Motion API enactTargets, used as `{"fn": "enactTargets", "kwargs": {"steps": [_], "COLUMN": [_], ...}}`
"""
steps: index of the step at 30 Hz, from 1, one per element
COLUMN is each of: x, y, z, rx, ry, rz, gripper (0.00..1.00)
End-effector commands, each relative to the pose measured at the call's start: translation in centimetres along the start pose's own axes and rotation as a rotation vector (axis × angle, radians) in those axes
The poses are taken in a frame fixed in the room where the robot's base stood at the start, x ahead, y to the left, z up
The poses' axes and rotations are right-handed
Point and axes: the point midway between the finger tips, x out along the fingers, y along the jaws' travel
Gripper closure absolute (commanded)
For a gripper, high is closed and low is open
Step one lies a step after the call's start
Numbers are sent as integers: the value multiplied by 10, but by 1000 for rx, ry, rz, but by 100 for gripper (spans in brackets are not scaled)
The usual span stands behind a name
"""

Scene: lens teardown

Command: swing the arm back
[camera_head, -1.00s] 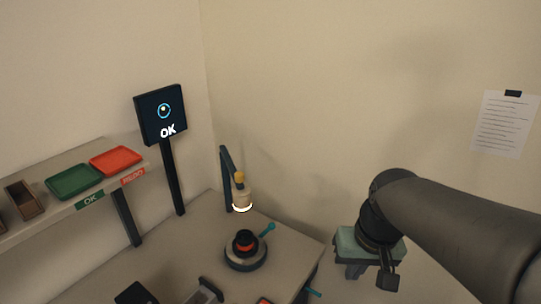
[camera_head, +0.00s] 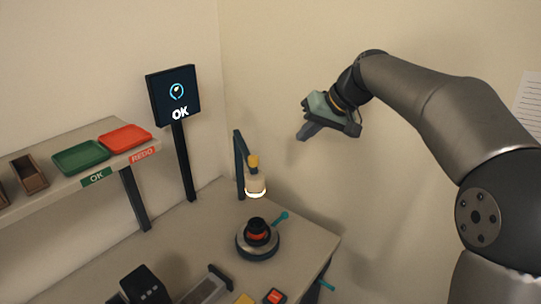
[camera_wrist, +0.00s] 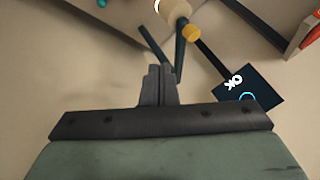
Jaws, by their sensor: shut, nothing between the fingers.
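My gripper (camera_head: 303,135) is raised in the air to the right of the lamp in the head view, above and behind the table's right edge. Its fingers are shut with nothing between them; in the wrist view the shut fingers (camera_wrist: 159,84) point toward the lamp post. A black lens part with an orange ring (camera_head: 257,231) sits on a round turntable with a teal handle (camera_head: 259,247). A lamp (camera_head: 255,183) with a lit ring hangs over it, apart from my gripper.
A screen reading OK (camera_head: 174,95) stands on a post at the back left. A shelf (camera_head: 105,185) holds a green tray (camera_head: 80,157), a red tray (camera_head: 125,137) and brown bins. Dark boxes (camera_head: 146,284) stand at the table's front. Air around my gripper is clear.

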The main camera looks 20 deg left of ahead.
Motion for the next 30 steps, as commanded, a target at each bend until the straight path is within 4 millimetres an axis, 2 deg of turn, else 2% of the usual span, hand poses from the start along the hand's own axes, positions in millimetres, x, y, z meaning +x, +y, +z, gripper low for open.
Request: {"fn": "enactTargets", "kwargs": {"steps": [5,8,21,24,30], "x": [3,13,102,107,116], "y": [0,0,0,-17,-32], "z": [0,0,1,0,0], "rx": [1,1,1,-1,1], "ry": [-1,-2,-4,-2,-1], "rz": [1,0,0,0,2], "gripper": [100,100,100,100,100]}}
